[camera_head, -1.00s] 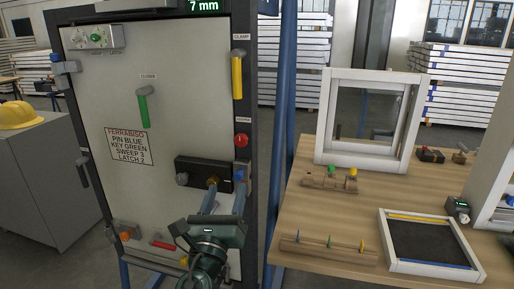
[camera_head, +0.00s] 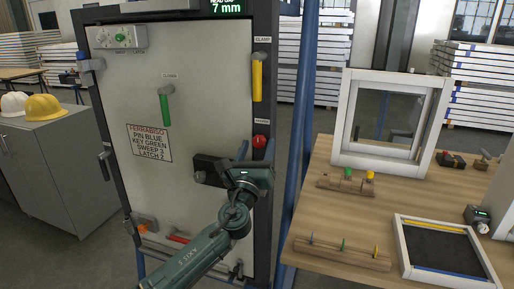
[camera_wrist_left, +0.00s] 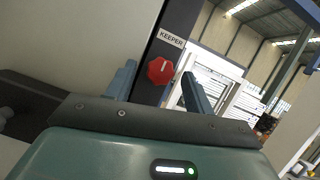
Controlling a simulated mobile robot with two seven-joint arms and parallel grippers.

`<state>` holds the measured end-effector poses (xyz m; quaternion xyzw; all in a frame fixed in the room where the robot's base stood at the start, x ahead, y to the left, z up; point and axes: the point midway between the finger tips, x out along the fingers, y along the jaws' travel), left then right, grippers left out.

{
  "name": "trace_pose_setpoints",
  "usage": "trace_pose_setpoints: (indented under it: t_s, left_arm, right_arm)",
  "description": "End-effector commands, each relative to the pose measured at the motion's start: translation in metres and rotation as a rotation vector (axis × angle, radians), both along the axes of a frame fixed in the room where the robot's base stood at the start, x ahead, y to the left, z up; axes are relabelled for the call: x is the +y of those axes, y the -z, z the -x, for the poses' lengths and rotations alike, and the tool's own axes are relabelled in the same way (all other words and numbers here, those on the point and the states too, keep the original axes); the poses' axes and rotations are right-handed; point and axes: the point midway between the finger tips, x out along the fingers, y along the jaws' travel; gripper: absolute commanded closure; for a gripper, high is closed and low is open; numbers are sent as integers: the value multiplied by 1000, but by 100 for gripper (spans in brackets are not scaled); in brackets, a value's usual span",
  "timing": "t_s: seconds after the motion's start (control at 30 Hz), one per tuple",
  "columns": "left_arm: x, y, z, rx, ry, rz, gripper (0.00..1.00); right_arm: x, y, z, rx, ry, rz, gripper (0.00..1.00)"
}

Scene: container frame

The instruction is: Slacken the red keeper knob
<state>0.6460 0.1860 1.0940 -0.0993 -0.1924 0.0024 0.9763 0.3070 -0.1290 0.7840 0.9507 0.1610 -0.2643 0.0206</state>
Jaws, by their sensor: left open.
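The red keeper knob (camera_head: 259,141) is on the dark right-hand post of the panel frame, under a small label. In the left wrist view the knob (camera_wrist_left: 160,70) shows a pale mark on its face, below the word KEEPER. My left gripper (camera_head: 256,150) is open, just below and in front of the knob. In the wrist view its two blue-grey fingers (camera_wrist_left: 158,75) stand apart, with the knob seen between them. I see no contact, and the remaining depth to the knob is hard to tell. My right gripper is not in view.
A yellow clamp handle (camera_head: 257,77) is above the knob. A green handle (camera_head: 165,105) and a dark latch block (camera_head: 207,170) are on the pale panel. A blue upright (camera_head: 299,130) and a wooden bench (camera_head: 310,225) with frames stand to the right.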

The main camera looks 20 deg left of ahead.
Motion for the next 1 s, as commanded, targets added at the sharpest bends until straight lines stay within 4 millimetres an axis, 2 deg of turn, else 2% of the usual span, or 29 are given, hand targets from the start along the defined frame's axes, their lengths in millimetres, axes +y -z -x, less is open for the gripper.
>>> trace_pose_setpoints:
  t_s: [0.3, 0.83, 1.0]
  left_arm:
    - [0, -1, -2, 0, 0, 0, 48]
    - [0, 0, -2, 0, 0, 0, 91]
    - [0, 0, -2, 0, 0, 8, 92]
  right_arm:
    - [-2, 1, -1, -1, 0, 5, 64]
    - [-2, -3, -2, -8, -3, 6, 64]
    - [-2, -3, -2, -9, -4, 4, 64]
